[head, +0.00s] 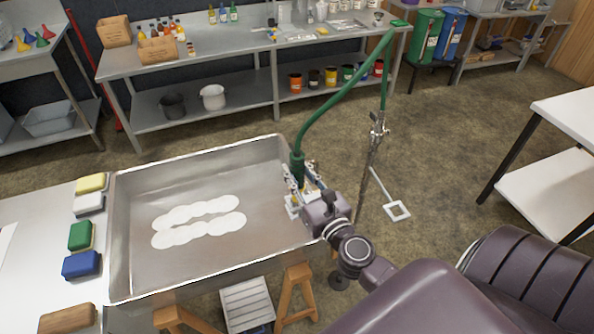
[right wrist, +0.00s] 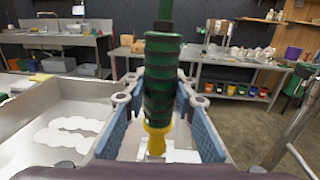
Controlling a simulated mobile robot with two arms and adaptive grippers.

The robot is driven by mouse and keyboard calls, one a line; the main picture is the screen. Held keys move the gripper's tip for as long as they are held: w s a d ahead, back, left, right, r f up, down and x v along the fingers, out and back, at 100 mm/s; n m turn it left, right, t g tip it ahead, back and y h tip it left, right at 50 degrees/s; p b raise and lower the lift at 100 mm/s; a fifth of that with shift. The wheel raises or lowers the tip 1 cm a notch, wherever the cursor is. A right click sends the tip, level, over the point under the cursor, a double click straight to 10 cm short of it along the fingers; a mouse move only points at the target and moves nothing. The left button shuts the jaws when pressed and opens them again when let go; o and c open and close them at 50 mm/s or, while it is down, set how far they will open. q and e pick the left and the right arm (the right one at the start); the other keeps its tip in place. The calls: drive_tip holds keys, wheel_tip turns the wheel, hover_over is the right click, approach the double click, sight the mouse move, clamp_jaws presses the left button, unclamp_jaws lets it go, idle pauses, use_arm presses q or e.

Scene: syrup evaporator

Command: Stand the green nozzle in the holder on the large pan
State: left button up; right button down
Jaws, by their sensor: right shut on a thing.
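The green nozzle (head: 297,168), with a green hose rising from its top, stands roughly upright at the right side of the large pan (head: 135,245). My right gripper (head: 302,183) is shut on it. In the right wrist view the nozzle (right wrist: 163,85) is between the two blue-padded fingers, with its yellow tip (right wrist: 156,140) pointing down. The white holder (head: 291,207) shows partly at the pan's right rim, below the gripper; the gripper hides much of it. White holder parts (right wrist: 181,156) also show behind the yellow tip. I cannot tell whether the tip is inside the holder. My left gripper is out of view.
The hose arches to a metal stand (head: 376,135) right of the pan. Sponges (head: 81,236) and a wooden block (head: 67,318) lie on the left counter. A wooden stool (head: 296,290) is near the pan's front. White round patches (head: 198,222) mark the pan's floor.

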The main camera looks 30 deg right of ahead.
sight(300, 189)
drive_tip(key=shift+f+b, duration=2.15)
drive_tip(key=shift+f, duration=0.2)
idle(1.2)
idle(0.5)
drive_tip(key=c, duration=1.5)
unclamp_jaws()
drive_tip(key=shift+f, duration=0.1)
drive_tip(key=shift+s, duration=0.1)
drive_tip(key=s, duration=0.4)
drive_tip(key=s+a, duration=0.1)
drive_tip(key=s, duration=0.6)
drive_tip(key=shift+s+a, duration=0.35)
drive_tip(key=shift+s, duration=0.05)
drive_tip(key=shift+a, duration=0.1)
